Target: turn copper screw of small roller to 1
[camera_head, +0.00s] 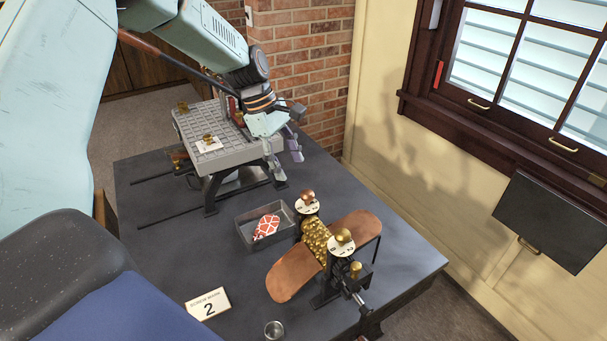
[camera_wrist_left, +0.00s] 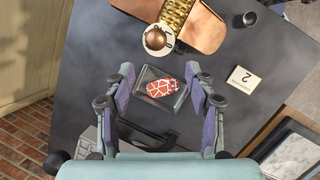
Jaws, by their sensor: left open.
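The roller device has a gold textured roller (camera_head: 316,240) between two copper-coloured curved plates (camera_head: 350,233). The round copper screw (camera_head: 308,196) stands on a white dial (camera_head: 309,207) at its far end; the dial marks are too small to read surely. A brass screw (camera_head: 343,236) stands on a second white dial at the near end. In the left wrist view the copper screw (camera_wrist_left: 155,38) lies beyond my fingertips. My left gripper (camera_head: 287,160) is open and empty, above the table behind the copper screw, not touching it. My right gripper is not in view.
A dark tray (camera_head: 247,235) with a red-and-white patterned piece (camera_head: 266,227) lies beside the roller. A grey platform machine (camera_head: 228,157) stands behind, close to my left gripper. A card marked 2 (camera_head: 208,304) and a small cup (camera_head: 274,329) lie at the front. The right table corner is clear.

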